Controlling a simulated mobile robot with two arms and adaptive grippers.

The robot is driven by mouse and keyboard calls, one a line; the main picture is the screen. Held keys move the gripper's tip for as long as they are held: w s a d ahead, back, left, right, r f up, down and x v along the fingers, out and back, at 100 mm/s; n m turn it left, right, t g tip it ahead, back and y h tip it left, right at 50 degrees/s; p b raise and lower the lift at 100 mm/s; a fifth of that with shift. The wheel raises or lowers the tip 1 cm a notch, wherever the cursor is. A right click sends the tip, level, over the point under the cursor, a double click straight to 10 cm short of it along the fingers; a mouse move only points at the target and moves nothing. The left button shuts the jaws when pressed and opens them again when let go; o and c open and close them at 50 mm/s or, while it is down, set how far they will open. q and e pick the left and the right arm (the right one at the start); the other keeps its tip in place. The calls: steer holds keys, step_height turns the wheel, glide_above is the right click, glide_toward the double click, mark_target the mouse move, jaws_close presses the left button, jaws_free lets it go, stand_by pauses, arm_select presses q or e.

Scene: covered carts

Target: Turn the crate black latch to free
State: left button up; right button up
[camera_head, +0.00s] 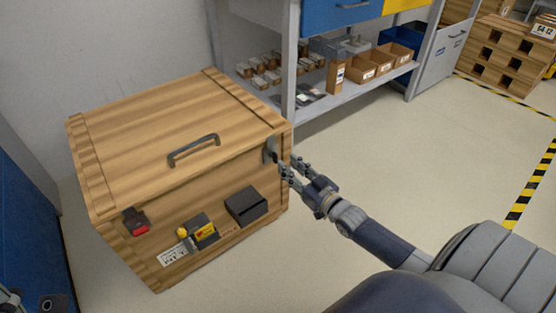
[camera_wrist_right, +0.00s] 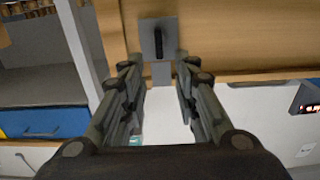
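The wooden crate (camera_head: 180,120) stands on the floor at the left of the head view, its lid closed. Its black latch (camera_head: 271,151) is at the top of the front face, near the right corner. In the right wrist view the latch's black lever (camera_wrist_right: 158,42) looks upright on a grey plate (camera_wrist_right: 148,28). My right gripper (camera_head: 288,165) is open and empty just in front of the latch. In the right wrist view its fingers (camera_wrist_right: 157,68) lie to either side below the lever, apart from it. Only a scrap of my left gripper (camera_head: 10,299) shows in the bottom left corner.
A grey bar handle (camera_head: 194,148) is on the lid. A red-black device (camera_head: 136,222), a yellow-black unit (camera_head: 201,230) and a black box (camera_head: 246,206) are on the front. A shelf rack (camera_head: 345,100) stands behind. The floor at right is clear.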

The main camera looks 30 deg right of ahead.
mark_target(277, 155)
steer(key=w+b, duration=0.1)
steer(key=w, duration=0.3)
steer(key=shift+w+a+f, duration=0.15)
steer(key=shift+w, duration=0.05)
steer(key=shift+w+b, duration=0.45)
steer(key=shift+w, duration=0.4)
jaws_close()
